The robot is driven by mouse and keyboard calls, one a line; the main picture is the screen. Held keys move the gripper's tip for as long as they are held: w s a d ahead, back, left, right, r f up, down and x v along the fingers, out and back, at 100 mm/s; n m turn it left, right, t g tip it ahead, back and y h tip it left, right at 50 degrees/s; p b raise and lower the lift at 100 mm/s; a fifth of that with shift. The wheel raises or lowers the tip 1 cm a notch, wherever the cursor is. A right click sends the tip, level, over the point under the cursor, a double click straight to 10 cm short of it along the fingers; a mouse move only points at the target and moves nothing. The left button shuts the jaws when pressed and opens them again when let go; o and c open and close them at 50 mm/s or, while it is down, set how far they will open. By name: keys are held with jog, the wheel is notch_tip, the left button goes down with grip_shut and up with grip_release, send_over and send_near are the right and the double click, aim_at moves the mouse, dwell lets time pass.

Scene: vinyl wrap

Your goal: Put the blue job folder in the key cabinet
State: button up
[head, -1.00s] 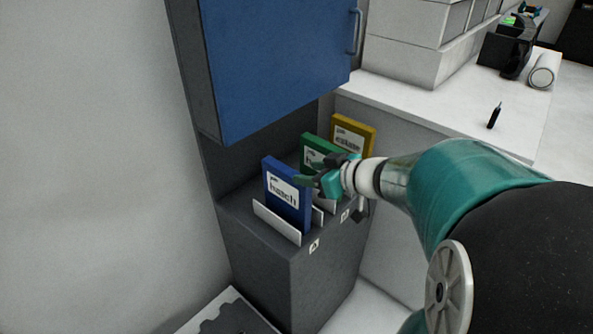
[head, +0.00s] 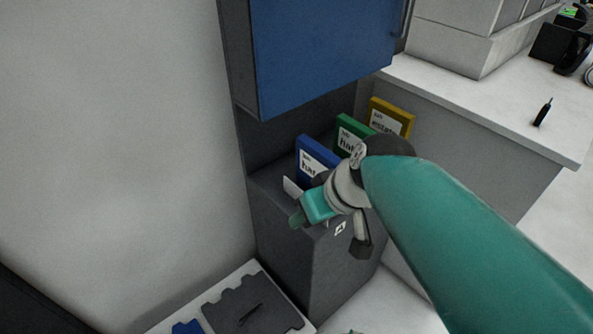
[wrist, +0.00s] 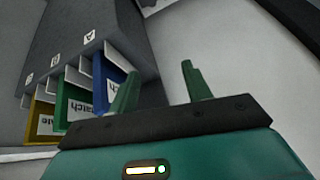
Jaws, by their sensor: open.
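The blue job folder (head: 314,152) stands upright in a slot on the dark grey ledge, its lower part hidden behind my arm and a white divider. It also shows in the wrist view (wrist: 103,70), just left of my left finger. My gripper (head: 297,219) is in front of the ledge, lower and nearer than the folder. In the wrist view my gripper (wrist: 158,82) has its fingers spread, with nothing between them. A wall cabinet with a blue door (head: 325,50), seemingly the key cabinet, hangs above the folders. Its door looks shut.
A green folder (head: 350,128) and a yellow folder (head: 393,113) stand behind the blue one. A white counter (head: 480,112) with a black pen-like tool (head: 543,112) is at the right. A tray with a dark foam insert (head: 250,308) lies below. The left wall is bare.

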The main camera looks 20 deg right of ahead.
jog(key=shift+s+r+m+t+h, duration=0.15)
jog(key=shift+s+r+m+h, duration=0.3)
jog(key=shift+s+m+h, duration=0.2)
jog(key=shift+s+r+m+t+h, duration=0.15)
jog(key=shift+s+r+m+h, duration=0.3)
jog(key=shift+h, duration=0.3)
jog(key=shift+s, duration=0.1)
